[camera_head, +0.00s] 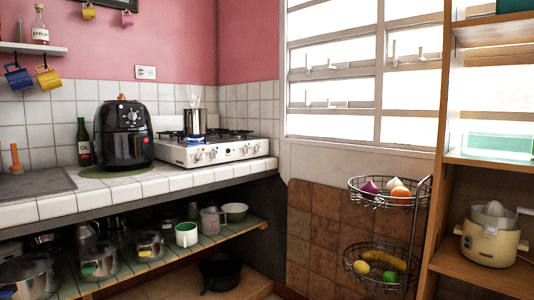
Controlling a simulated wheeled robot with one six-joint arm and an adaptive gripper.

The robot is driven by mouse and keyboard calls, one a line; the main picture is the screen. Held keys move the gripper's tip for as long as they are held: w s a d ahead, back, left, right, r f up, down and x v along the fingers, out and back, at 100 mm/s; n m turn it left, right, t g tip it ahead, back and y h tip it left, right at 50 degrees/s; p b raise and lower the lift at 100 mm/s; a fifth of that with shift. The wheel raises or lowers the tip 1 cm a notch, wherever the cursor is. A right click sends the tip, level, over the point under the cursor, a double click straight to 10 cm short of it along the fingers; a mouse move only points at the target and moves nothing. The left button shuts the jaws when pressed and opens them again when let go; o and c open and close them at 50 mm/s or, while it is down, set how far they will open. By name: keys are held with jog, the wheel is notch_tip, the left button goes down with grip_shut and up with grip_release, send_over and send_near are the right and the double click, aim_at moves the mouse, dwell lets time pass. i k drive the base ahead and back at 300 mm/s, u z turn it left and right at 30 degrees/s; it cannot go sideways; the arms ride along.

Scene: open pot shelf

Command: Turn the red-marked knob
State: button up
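The white gas stove (225,151) stands on the tiled counter near the corner. Several small knobs (198,156) line its front panel. One of them (213,154) seems to carry a small reddish mark, but it is too small to be sure. My gripper is not in view.
A green bottle (83,143) stands left of the air fryer. Pots and bowls fill the slatted shelf (160,262) below the counter. A wire fruit basket (388,201) and wooden shelving (440,150) with a juicer (491,237) stand at right. The counter's front edge is clear.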

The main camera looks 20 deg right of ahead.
aim_at(199, 156)
jog(key=z, duration=0.6)
jog(key=i, duration=1.3)
jog(key=u, duration=0.25)
